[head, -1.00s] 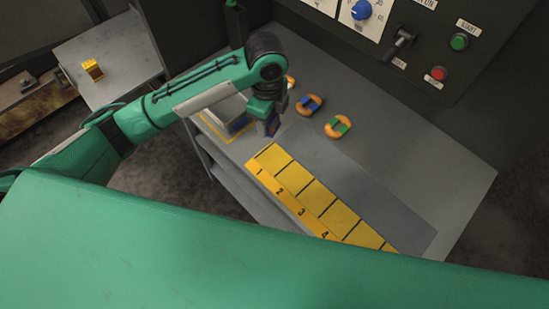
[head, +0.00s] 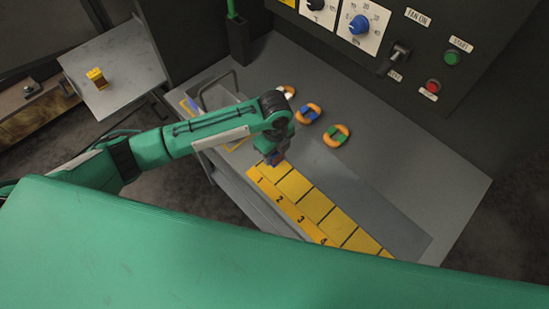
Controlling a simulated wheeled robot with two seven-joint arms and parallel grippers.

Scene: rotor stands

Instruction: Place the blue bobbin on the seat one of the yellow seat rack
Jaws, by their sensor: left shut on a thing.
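The yellow seat rack (head: 318,205) is a strip on the grey bench with numbered seats. Seat one (head: 267,175) is at its far left end. My left gripper (head: 273,155) is shut on a small dark blue piece, seemingly the blue bobbin (head: 275,160), mostly hidden by the fingers. It is at the far end of the rack, over or near seat one. I cannot tell whether the piece touches the rack. My right gripper is not in view.
Orange rings with a blue middle (head: 308,113), a green middle (head: 336,136) and a pale middle (head: 287,91) lie behind the rack. A handled grey tray (head: 217,97) stands left of them. A control panel (head: 400,50) rises behind. A side table (head: 117,70) holds a yellow block (head: 97,78).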

